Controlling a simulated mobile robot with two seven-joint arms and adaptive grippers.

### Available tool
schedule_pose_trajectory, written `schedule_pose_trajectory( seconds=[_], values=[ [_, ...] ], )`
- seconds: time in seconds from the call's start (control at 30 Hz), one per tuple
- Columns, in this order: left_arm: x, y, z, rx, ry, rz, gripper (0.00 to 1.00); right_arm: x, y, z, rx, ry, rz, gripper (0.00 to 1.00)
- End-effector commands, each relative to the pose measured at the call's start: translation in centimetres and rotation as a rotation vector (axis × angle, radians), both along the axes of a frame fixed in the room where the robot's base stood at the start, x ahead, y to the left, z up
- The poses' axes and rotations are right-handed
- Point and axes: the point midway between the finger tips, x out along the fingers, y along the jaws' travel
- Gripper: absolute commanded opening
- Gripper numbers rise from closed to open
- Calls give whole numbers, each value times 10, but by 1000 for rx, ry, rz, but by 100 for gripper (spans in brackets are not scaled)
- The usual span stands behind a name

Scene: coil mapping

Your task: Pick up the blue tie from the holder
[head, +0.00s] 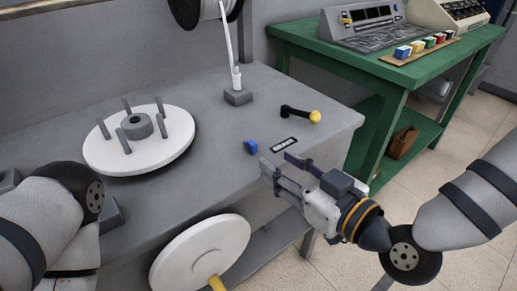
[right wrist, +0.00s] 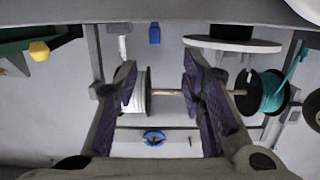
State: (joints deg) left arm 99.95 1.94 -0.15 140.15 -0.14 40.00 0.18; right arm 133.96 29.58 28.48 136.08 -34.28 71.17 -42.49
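A small blue piece (head: 250,147) is at the front edge of the grey bench, just beyond my right gripper (head: 277,166). A similar blue piece (right wrist: 154,34) is at the top middle of the right wrist view, beyond and between the fingers. I cannot tell for sure which piece is the tie. On the green table, a wooden strip (head: 440,45) holds a row of coloured blocks, with a blue one (head: 402,52) at its left end. My right gripper's fingers (right wrist: 160,95) stand wide apart with nothing between them. My left arm shows at lower left, but its gripper is out of view.
The grey bench (head: 200,190) carries a white pegged disc (head: 140,160) and a black lever with a yellow knob (head: 314,116). A white reel (head: 200,255) hangs below its front edge. The green table (head: 310,50) stands at right with control panels.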

Motion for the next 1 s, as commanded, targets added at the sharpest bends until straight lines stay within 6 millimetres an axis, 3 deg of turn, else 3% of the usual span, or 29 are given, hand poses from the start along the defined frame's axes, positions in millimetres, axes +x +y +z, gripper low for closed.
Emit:
schedule_pose_trajectory(
  seconds=[0.13, 0.5, 0.8, 0.83, 1.0],
  values=[
    [-3, 0, -4, -1, 10, -1, 91, 27, 20, -7, 1, 3, 1, 37],
    [-7, 0, -9, 0, 23, -1, 91, 80, 49, -17, 0, 5, 0, 37],
    [-8, 0, -9, 0, 25, -1, 91, 89, 56, -17, 0, 5, 0, 37],
    [-8, 0, -9, 0, 24, -1, 91, 89, 56, -17, 0, 5, 0, 35],
    [-8, 0, -9, 0, 24, -1, 91, 89, 56, -17, 0, 5, 0, 0]
  ],
)
